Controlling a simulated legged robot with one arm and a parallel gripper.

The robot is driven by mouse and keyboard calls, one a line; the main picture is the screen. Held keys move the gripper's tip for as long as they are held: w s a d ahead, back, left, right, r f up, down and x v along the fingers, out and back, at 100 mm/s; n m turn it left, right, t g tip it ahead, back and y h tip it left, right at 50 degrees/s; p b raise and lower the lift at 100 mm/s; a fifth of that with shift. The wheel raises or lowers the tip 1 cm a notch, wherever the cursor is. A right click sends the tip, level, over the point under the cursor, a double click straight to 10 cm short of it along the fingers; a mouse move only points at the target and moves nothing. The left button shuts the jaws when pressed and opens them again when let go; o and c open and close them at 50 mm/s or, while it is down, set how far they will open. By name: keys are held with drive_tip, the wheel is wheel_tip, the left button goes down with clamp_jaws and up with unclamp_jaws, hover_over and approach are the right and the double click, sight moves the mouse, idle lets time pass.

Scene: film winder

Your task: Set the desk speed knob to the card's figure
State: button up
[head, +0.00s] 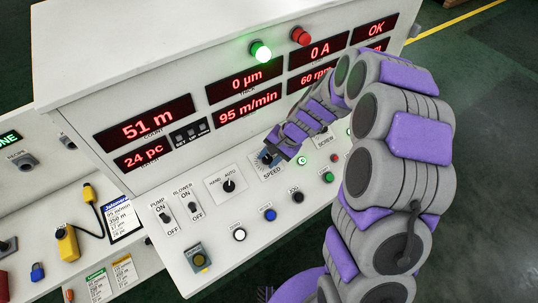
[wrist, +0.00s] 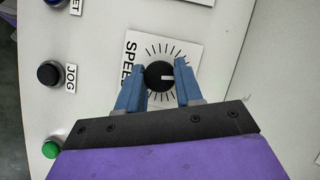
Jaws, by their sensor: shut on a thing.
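The black speed knob (wrist: 157,73) sits on a white dial plate (wrist: 190,48) with tick marks and the word SPEED. Its white pointer line points right in the wrist view. My gripper (wrist: 159,78) has its two blue fingers shut on the knob from both sides. In the head view my gripper (head: 267,156) is at the SPEED plate (head: 271,169) and mostly hides the knob. The speed display (head: 248,108) reads 95 m/min. A blue-headed card (head: 123,216) stands at the left; its top line appears to read 95 m/min, in small print.
Other displays include a length display (head: 144,123) reading 51 m. The HAND/AUTO selector (head: 229,186) is left of the knob. The JOG button (wrist: 48,74), a green button (wrist: 52,149) and pump and blower switches (head: 165,217) are nearby. A green lamp (head: 260,51) is lit on top.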

drive_tip(key=shift+m, duration=0.4)
drive_tip(key=o, duration=1)
drive_tip(key=shift+o, duration=0.2)
drive_tip(key=v, duration=1.7)
drive_tip(key=shift+d, duration=0.25)
drive_tip(key=shift+s, duration=0.2)
drive_tip(key=s+d+f+n+h+b, duration=0.1)
drive_tip(key=s+f+n+h+b, duration=0.1)
drive_tip(key=s, duration=0.9)
drive_tip(key=s+d+f+n+g+h+b, duration=0.1)
drive_tip(key=s+b, duration=0.4)
drive_tip(key=s, duration=0.6)
drive_tip(key=s+d+f+n+h+b, duration=0.2)
drive_tip(key=s+d+f+n+b, duration=0.1)
drive_tip(key=s, duration=0.8)
drive_tip(key=shift+f+h, duration=0.4)
drive_tip(key=shift+f, duration=0.15)
drive_tip(key=shift+w+d, duration=0.1)
